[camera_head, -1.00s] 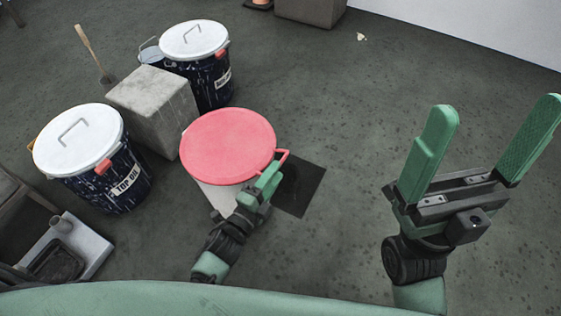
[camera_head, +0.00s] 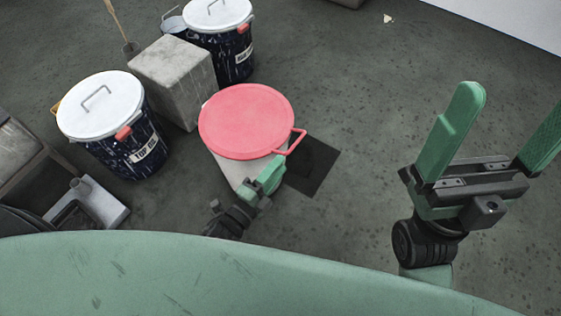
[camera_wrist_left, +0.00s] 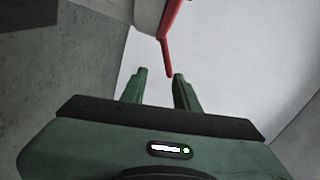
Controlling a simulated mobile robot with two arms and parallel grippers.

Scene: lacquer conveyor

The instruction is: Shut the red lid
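The red lid (camera_head: 246,120) lies over the top of a pale bin (camera_head: 238,172) in the head view; I cannot tell whether it is fully seated. Its red looped handle (camera_head: 297,141) sticks out at the right. My left gripper (camera_head: 272,168) is just below the handle, beside the bin. In the left wrist view its two fingertips (camera_wrist_left: 160,74) are apart with nothing between them. A red bar (camera_wrist_left: 168,52) shows just beyond them, in front of a pale surface (camera_wrist_left: 235,65). My right gripper (camera_head: 515,100) is wide open and empty at the right, far from the lid.
White-lidded dark drums stand at the left (camera_head: 130,145) and behind (camera_head: 228,50). A concrete block (camera_head: 175,75) stands between them, close to the bin. A dark square patch (camera_head: 315,165) lies on the floor right of the bin. Open floor (camera_head: 370,90) extends right.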

